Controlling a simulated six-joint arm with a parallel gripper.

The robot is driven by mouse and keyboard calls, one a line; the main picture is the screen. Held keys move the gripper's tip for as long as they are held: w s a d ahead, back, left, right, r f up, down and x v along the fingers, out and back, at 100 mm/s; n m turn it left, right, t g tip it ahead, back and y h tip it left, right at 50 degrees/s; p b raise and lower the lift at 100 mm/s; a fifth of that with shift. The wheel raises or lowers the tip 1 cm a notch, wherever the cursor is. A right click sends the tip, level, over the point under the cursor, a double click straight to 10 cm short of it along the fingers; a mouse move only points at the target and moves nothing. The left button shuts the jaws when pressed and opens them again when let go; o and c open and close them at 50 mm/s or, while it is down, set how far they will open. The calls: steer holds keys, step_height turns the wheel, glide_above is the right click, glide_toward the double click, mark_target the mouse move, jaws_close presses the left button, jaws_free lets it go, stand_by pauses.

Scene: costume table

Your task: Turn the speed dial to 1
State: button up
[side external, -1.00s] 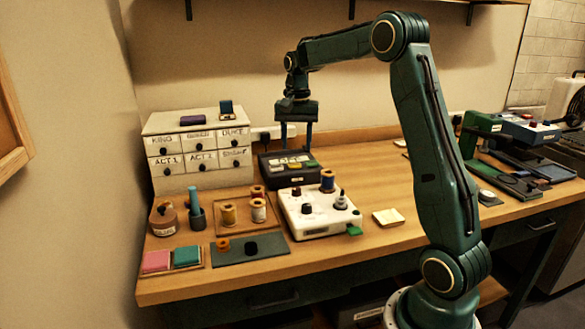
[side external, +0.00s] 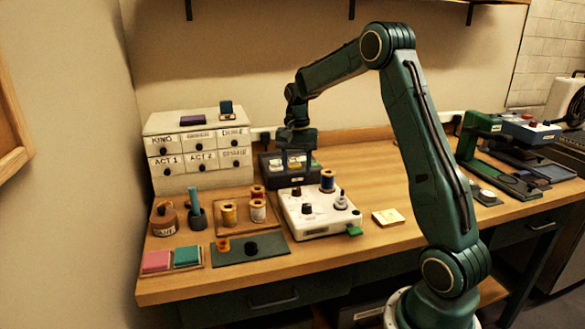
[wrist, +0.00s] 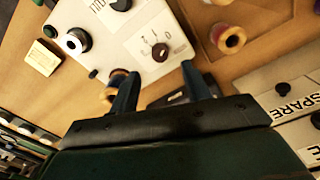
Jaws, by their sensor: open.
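A white machine box (side external: 318,226) stands on the table in the side view. It carries a dark knob (side external: 296,191) at its back left and another dark knob (side external: 307,209) nearer the front. In the wrist view the white box (wrist: 130,35) shows a brown-black dial (wrist: 160,52) with printed marks around it; its setting is too small to read. My gripper (side external: 297,169) is open and empty, low at the back of the box. In the wrist view my gripper (wrist: 160,70) has its fingertips spread on either side of the dial's line, apart from it.
A dark box (side external: 275,172) is behind. White drawers (side external: 190,177) and a spool tray (side external: 223,231) lie left. Bare wood is right of the yellow notes (side external: 388,217).

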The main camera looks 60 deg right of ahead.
mark_target(296, 188)
steer(key=shift+f, duration=3.2)
steer(key=c, duration=1)
steer(key=shift+n, duration=0.5)
steer(key=n, duration=0.3)
steer(key=shift+n, duration=2.5)
